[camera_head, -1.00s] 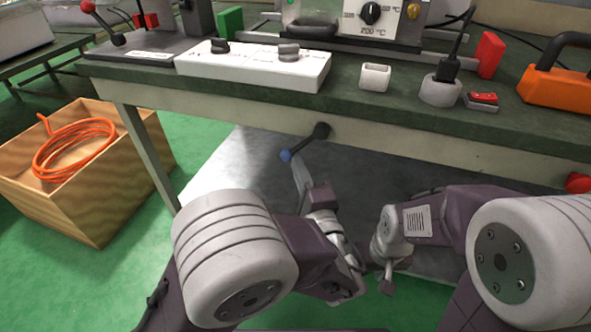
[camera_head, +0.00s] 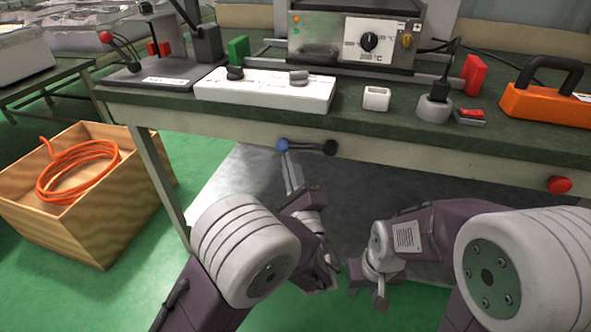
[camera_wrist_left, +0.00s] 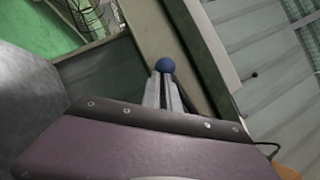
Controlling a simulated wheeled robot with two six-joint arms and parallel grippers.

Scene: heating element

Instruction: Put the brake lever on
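The brake lever is a dark bar on the table's front edge, with a black pivot (camera_head: 329,147) at its right and a blue ball knob (camera_head: 282,145) at its left. It lies about level along the edge. My left gripper (camera_head: 287,155) reaches up from below, its fingertips touching or very near the knob. In the left wrist view the knob (camera_wrist_left: 166,65) sits at the tips of the close-together fingers (camera_wrist_left: 165,85); its round top is uncovered. My right gripper (camera_head: 381,300) hangs low, away from the table; its fingers are too small to read.
A red button (camera_head: 559,185) is at the front edge. A wooden crate (camera_head: 65,225) stands at left.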

